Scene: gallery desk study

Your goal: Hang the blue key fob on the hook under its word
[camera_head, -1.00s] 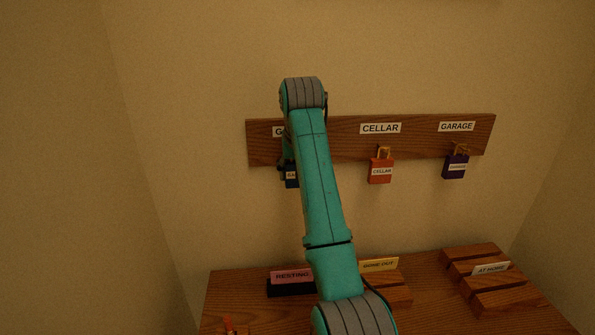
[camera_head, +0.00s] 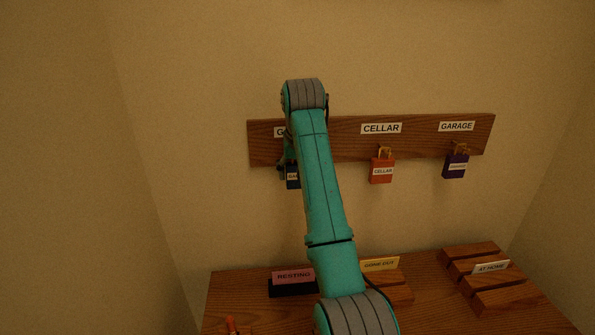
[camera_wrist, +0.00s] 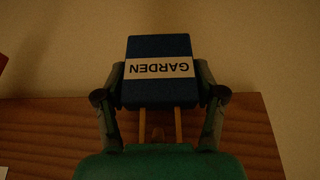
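The blue key fob (camera_wrist: 158,47), labelled GARDEN, is between the two fingers of my gripper (camera_wrist: 161,82) in the wrist view. The fingertips appear to press on its two sides. In the head view the fob (camera_head: 292,178) shows just below the wooden board (camera_head: 345,150), under a white word sign (camera_head: 279,132) of which only a G shows. My arm hides the rest of both.
An orange CELLAR fob (camera_head: 382,172) and a purple-blue fob (camera_head: 455,168) hang under the CELLAR (camera_head: 381,128) and GARAGE (camera_head: 456,126) signs. Below, the desk carries a pink RESTING card (camera_head: 294,276), a yellow card (camera_head: 380,265) and slotted wooden blocks marked AT HOME (camera_head: 491,268).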

